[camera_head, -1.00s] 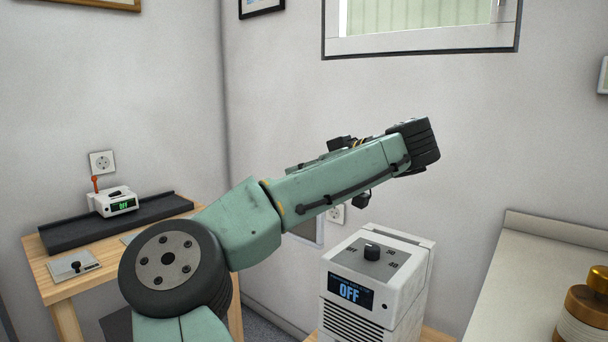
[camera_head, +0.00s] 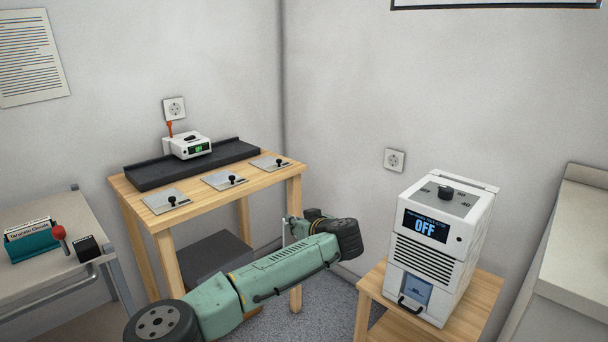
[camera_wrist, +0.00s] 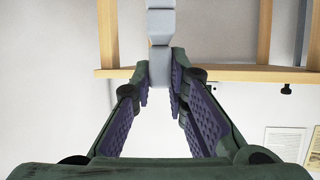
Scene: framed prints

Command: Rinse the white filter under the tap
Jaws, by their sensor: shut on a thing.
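My gripper (camera_wrist: 160,86) is shut on a pale grey, blocky piece (camera_wrist: 160,22) in the wrist view. The piece runs from between the fingertips up past the top edge. I cannot tell whether it is the white filter. In the head view my gripper (camera_head: 293,228) is small and partly hidden by my arm, in front of the wooden table's right leg. A thin white upright strip (camera_head: 283,234) shows beside it. No tap is in view.
A white machine (camera_head: 440,245) reading OFF stands on a small wooden table (camera_head: 483,300) at right. A wooden table (camera_head: 285,178) with three metal plates and a black tray is behind my arm. A grey cart (camera_head: 40,285) is at left; a pale counter (camera_head: 560,255) at far right.

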